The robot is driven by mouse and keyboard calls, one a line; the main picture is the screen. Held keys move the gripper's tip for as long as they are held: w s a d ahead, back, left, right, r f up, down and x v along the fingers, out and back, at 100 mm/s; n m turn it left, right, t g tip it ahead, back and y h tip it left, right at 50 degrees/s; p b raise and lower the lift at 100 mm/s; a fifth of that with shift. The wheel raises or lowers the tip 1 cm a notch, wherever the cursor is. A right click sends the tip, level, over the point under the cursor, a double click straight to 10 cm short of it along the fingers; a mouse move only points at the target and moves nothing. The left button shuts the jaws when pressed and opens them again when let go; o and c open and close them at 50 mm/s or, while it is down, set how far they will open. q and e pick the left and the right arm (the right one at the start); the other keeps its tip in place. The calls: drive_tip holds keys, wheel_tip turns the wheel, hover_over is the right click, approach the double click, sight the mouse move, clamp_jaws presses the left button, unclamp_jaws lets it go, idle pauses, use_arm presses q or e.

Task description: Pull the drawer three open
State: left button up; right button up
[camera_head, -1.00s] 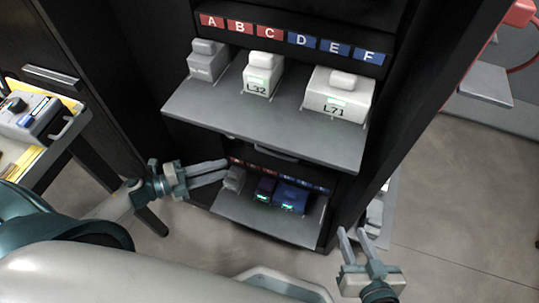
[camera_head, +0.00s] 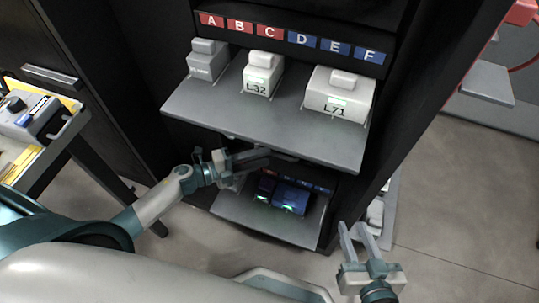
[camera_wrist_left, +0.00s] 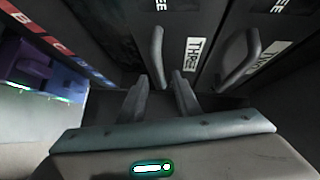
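A dark drawer front in the left wrist view carries a white label reading THREE (camera_wrist_left: 192,54). A grey handle (camera_wrist_left: 157,57) stands left of that label and a second handle (camera_wrist_left: 239,60) right of it. The drawers look shut. My left gripper (camera_head: 262,158) reaches under the upper shelf in the head view. In the left wrist view its two fingers (camera_wrist_left: 160,92) are apart and empty, pointing towards the handle left of the label. They look short of it; contact is hard to tell. My right gripper (camera_head: 359,233) is open and empty beside the cabinet's right side.
The grey upper shelf (camera_head: 215,107) juts out above my left gripper and bears several light boxes. The lower shelf (camera_head: 260,222) holds dark purple and blue devices (camera_head: 290,197) below it. A cart (camera_head: 75,125) stands at the left. Floor in front is clear.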

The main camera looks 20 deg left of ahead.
use_arm(q)
drive_tip(key=shift+x, duration=1.7)
clamp_jaws()
